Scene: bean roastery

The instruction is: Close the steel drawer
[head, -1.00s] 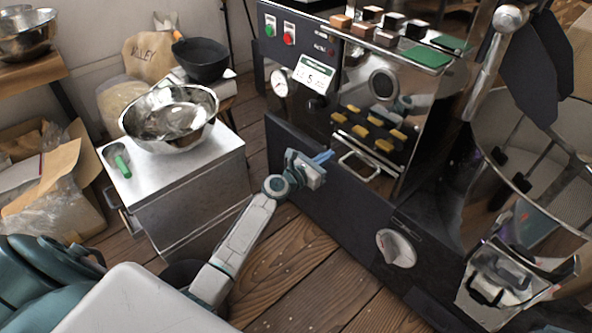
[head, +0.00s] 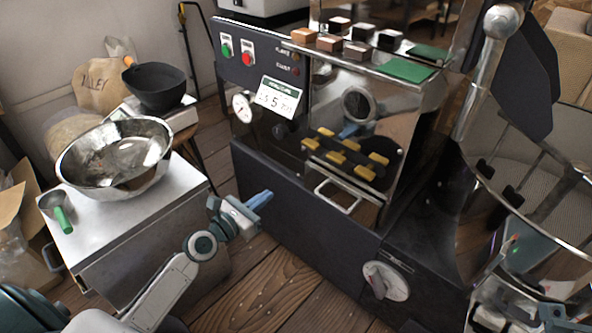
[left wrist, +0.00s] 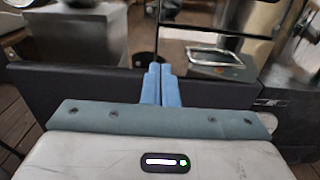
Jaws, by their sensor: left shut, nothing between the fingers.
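The steel drawer front (head: 330,211) is on the dark roasting machine, with a bar handle (head: 338,196). Above the handle, several yellow pieces (head: 345,152) show against a dark area, seemingly inside the drawer. It looks pulled out, but how far is hard to judge. The handle also shows in the left wrist view (left wrist: 207,64). My left gripper (head: 264,198) is shut and empty, left of the handle and apart from it. Its blue fingers (left wrist: 160,84) point forward, left of the handle in the wrist view.
A metal cabinet (head: 150,225) on the left bears a steel bowl (head: 112,165) and a green-handled scoop (head: 60,212). Small blocks (head: 330,43) stand on the machine above the drawer. A round dial (head: 385,281) sits low on its front. Wooden floor (head: 275,290) is clear before it.

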